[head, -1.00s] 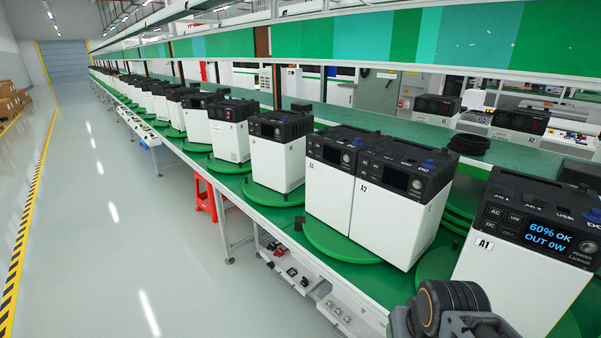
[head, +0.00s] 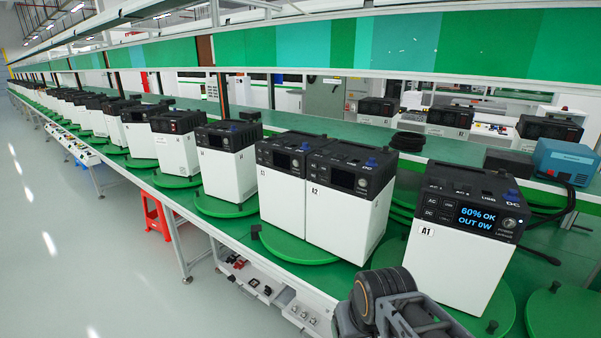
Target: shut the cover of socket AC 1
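The power station marked A1 (head: 450,268) stands upright on a green turntable at the right of the head view. Its body is white with a black upper part. Its lit screen (head: 480,217) reads "60% OK OUT 0W". The label AC 1 (head: 435,184) shows small at the upper left of the black part, with AC 2, USB and DC to its right. The cover of socket AC 1 is too small and dark to make out, so I cannot tell how it stands. Part of my arm shows at the bottom, in front of A1. My gripper's fingers are not in view.
Two stations, one marked A2 (head: 340,218), stand close together left of A1. More stations line the bench into the distance. A blue box (head: 565,160) with black cables sits behind A1 on the right. Grey floor (head: 60,240) is clear on the left.

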